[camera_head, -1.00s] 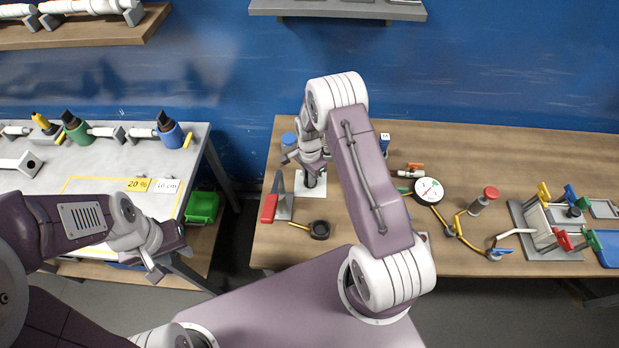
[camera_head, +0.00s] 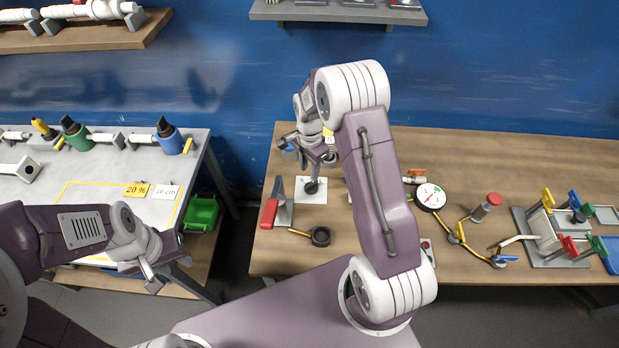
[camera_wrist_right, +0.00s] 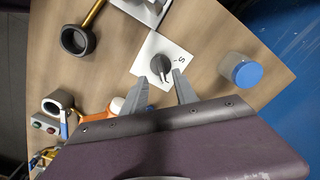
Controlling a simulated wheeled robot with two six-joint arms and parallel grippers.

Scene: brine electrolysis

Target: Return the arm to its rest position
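My right gripper (camera_head: 314,170) hangs from the raised right arm over the left part of the wooden bench. In the right wrist view its two fingers (camera_wrist_right: 161,80) are apart, with nothing between them. A dark round knob (camera_wrist_right: 160,66) on a white plate (camera_wrist_right: 150,52) lies just beyond the fingertips. The knob also shows below the gripper in the head view (camera_head: 311,188). My left gripper (camera_head: 168,270) is at the lower left, in front of the grey table, with its fingers apart and empty.
A blue-capped jar (camera_wrist_right: 242,72) is near the right gripper.

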